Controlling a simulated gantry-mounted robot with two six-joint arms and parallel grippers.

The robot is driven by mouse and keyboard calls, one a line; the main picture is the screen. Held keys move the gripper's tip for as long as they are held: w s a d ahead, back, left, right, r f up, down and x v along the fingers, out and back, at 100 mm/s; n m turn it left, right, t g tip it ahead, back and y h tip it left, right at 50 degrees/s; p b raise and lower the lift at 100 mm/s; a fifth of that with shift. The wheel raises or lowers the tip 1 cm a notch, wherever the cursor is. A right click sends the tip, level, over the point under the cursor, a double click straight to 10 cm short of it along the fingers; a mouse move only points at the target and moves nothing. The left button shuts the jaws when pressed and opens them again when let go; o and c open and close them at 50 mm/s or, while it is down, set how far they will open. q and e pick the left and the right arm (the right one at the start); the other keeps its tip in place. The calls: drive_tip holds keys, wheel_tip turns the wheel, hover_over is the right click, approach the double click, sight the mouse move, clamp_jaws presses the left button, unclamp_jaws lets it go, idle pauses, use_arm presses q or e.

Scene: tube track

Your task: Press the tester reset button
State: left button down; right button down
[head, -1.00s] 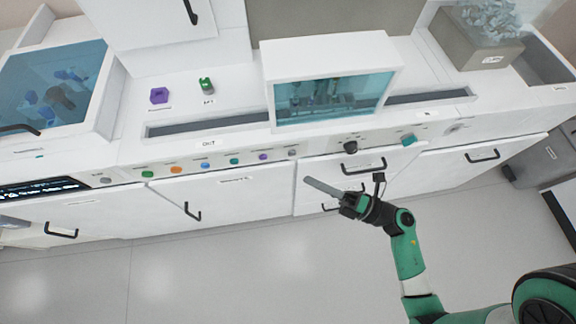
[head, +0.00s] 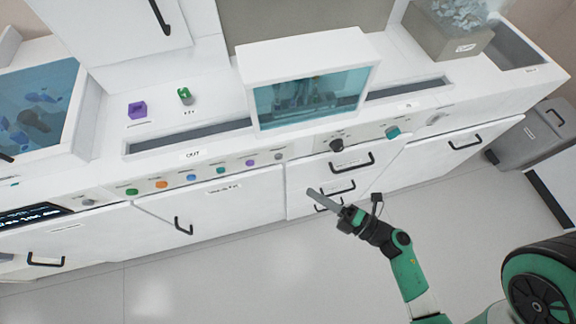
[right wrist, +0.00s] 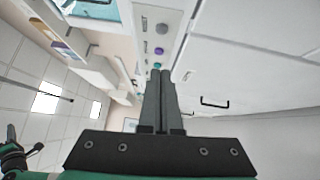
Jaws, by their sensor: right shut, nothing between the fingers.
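A row of small coloured buttons sits on the white front panel: a green button (head: 131,192), an orange button (head: 161,184), a blue button (head: 191,178), a teal button (head: 221,170), a purple button (head: 250,163) and a grey button (head: 278,157). A black knob (head: 336,145) and a larger teal button (head: 392,132) are farther right. I cannot read which is the tester reset. My right gripper (head: 312,192) is shut and empty, in front of and below the panel. In the right wrist view its fingers (right wrist: 160,76) point toward the button row, apparently not touching. My left gripper is out of view.
A windowed white box (head: 312,100) stands over the track slot (head: 190,137). Handled drawers (head: 335,170) lie below the panel. The floor (head: 240,275) in front is clear.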

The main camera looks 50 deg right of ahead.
drive_tip(key=b, duration=0.1)
approach(279, 157)
drive_tip(key=w+a, duration=0.4)
drive_tip(key=w+d, duration=0.2)
drive_tip(key=shift+w+d+f, duration=0.1)
drive_tip(key=shift+w+d, duration=0.1)
drive_tip(key=shift+d, duration=0.1)
